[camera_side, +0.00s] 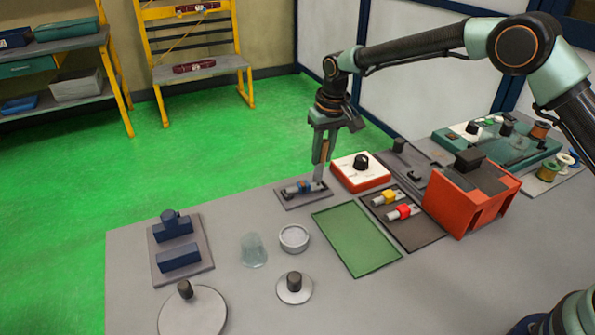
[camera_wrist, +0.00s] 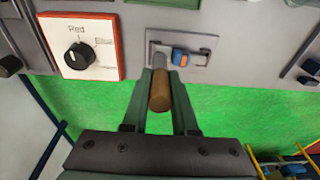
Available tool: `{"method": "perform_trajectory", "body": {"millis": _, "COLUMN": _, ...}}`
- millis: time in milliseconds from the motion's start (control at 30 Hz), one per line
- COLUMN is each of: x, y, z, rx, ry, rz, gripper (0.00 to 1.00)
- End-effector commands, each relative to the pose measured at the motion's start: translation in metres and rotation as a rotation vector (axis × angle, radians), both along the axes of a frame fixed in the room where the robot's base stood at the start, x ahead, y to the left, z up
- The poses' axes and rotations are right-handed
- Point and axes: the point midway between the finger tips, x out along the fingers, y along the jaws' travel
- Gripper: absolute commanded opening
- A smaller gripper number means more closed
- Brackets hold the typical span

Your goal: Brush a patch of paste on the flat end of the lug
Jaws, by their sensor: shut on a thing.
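My gripper (camera_side: 325,140) is shut on a brush with a brown handle (camera_side: 322,152), held nearly upright. In the wrist view the brown handle (camera_wrist: 160,92) sits between my gripper's two fingers (camera_wrist: 160,115). The lug (camera_side: 299,187), with a blue band, lies on a small grey plate (camera_side: 322,198). The wrist view also shows the blue-banded lug (camera_wrist: 180,57). The brush's lower end is at the lug's right end in the side view; I cannot tell if it touches. The flat end is largely hidden by the brush, and no paste patch can be made out there.
A red-and-white dial box (camera_side: 358,178) stands close to the right of the plate. A dark tray (camera_side: 418,228) holds yellow- and red-banded lugs. A green mat (camera_side: 355,238), small bowl (camera_side: 294,238) and clear cup (camera_side: 253,250) are in front. The table's far edge is just behind.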

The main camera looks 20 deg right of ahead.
Motion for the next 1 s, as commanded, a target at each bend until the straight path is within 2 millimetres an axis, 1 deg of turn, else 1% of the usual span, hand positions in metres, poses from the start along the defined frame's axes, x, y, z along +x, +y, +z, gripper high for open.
{"method": "perform_trajectory", "body": {"millis": 1000, "x": 0.0002, "y": 0.0, "z": -0.0074, "rx": 0.0, "ry": -0.001, "rz": 0.0, "gripper": 0.0}}
